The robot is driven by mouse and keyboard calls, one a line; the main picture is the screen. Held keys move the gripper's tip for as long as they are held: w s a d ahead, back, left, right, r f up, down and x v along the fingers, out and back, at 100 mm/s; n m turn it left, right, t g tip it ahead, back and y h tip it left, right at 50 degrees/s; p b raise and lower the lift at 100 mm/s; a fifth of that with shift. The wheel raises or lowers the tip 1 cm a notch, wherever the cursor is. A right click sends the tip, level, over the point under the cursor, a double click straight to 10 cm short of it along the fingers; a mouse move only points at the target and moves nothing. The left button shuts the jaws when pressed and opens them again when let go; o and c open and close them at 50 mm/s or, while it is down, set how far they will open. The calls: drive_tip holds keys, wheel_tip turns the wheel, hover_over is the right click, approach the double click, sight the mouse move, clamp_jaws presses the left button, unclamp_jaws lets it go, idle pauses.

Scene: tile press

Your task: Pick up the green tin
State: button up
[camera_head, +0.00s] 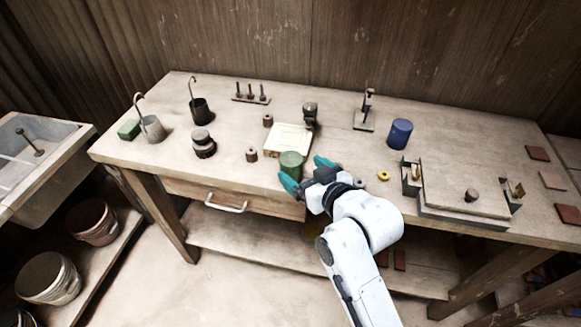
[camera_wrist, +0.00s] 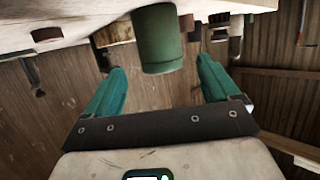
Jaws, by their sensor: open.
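The green tin (camera_head: 291,163) is a short dark-green cylinder standing upright near the front edge of the workbench, just in front of a pale board. My gripper (camera_head: 306,174) is open, with teal fingers reaching in from the front of the bench. In the head view one finger is in front of the tin and the other to its right. In the wrist view the tin (camera_wrist: 157,40) is centred ahead, in line with the gap between the fingertips (camera_wrist: 160,72). There is clear space between it and each finger, and nothing is held.
The pale board (camera_head: 290,138) lies behind the tin. A small brown cylinder (camera_head: 252,155) stands to its left and a yellow ring (camera_head: 383,175) lies to the right. A blue tin (camera_head: 400,133) and a press-like fixture (camera_head: 460,192) are farther right. A drawer handle (camera_head: 226,205) sticks out below the bench top.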

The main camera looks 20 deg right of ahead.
sight(297, 169)
drive_tip(key=shift+p+x, duration=0.35)
drive_tip(key=shift+x, duration=2.6)
drive_tip(key=shift+s+a+f, duration=0.1)
drive_tip(key=shift+f, duration=0.1)
drive_tip(key=c, duration=1.2)
